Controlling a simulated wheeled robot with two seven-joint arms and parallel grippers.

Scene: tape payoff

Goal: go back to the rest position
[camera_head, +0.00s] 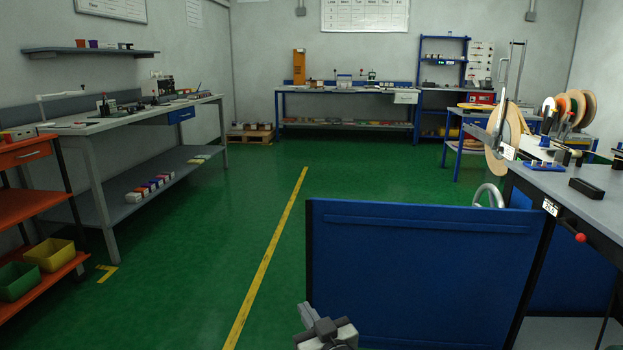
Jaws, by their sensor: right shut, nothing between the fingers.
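My right gripper (322,328) shows at the bottom edge of the head view, in front of the blue panel (425,265). It is shut and empty, and it appears apart from the panel. Most of the arm behind it is cut off by the picture's edge. My left gripper is not in view.
A grey-topped table (590,195) with tape reels (505,130) and a black block (586,188) stands at the right. A long workbench (120,122) and an orange shelf cart (30,205) stand at the left. Green floor with a yellow line (268,250) is clear between.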

